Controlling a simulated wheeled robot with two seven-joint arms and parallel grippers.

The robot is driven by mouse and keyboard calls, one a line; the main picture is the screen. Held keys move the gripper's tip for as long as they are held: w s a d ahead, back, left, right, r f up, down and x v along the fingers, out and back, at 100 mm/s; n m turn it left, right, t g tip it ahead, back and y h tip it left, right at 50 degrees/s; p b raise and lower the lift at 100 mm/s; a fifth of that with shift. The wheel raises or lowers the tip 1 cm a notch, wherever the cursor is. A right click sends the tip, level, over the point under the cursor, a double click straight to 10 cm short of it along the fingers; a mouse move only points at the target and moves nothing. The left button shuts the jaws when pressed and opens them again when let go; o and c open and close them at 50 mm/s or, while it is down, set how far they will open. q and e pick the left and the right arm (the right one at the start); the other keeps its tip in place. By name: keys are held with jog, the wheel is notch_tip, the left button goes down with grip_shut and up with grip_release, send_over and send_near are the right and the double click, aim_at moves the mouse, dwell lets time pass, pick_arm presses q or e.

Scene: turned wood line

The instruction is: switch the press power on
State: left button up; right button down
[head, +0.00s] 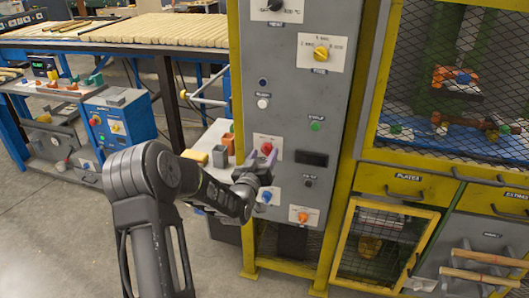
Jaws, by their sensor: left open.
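A tall grey control panel (332,110) is set in a yellow frame at the centre of the head view. It carries a black knob (275,5), a yellow knob (321,53), a white button (262,103), a green button (315,126), a red knob (267,148), a blue knob (266,197) and an orange knob (302,217). Their small labels are mostly unreadable, so I cannot tell which is press power. My left gripper (261,161) is open in front of the panel's lower left, just below the red knob and above the blue one. Contact cannot be told. My right gripper is out of view.
Yellow-framed mesh doors (460,75) and drawers (407,186) stand right of the panel. A small table with coloured blocks (220,155) is behind my left arm. A blue control box (118,122) and a long bench of wooden rods (160,29) are at left. Open floor lies lower left.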

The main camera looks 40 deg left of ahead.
pick_arm(q)
jog(key=shift+w+a, duration=0.2)
jog(key=shift+w, duration=0.35)
grip_shut()
